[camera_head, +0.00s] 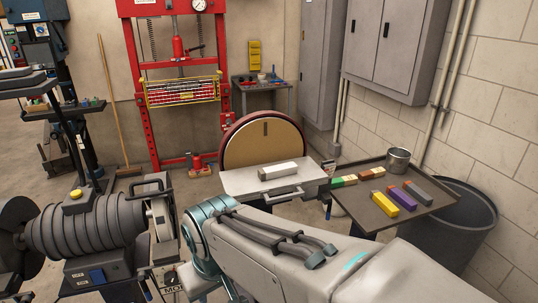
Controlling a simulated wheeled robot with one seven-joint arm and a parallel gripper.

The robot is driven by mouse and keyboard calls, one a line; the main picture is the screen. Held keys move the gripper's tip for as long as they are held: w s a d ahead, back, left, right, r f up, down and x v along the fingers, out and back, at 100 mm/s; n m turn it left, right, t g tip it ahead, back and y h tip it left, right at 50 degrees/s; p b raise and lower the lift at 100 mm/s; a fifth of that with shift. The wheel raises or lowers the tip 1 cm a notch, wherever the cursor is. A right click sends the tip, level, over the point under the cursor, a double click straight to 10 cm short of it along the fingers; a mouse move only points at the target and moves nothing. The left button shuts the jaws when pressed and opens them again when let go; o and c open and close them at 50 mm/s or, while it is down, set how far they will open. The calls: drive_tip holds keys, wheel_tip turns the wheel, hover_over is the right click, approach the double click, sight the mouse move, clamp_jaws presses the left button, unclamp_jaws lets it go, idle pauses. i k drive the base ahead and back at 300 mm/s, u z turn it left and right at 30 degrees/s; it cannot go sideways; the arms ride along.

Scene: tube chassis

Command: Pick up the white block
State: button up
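A white block (278,171) lies on its long side on the pale grey work table (247,184) of a disc sander. It is near the middle of that table, in front of the round tan disc (240,147). My arm crosses the foreground from the lower right to a teal joint below and left of the table. My gripper is not visible in this view. Nothing visible touches the block except the table.
A dark tray (370,218) at right holds several coloured blocks and a metal cup (397,160). A ribbed grey machine (95,226) is at left. A red press (142,95) stands behind.

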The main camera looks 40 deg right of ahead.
sight(285, 169)
drive_tip(key=z, duration=0.9)
drive_tip(key=i, duration=0.8)
drive_tip(key=z, duration=0.8)
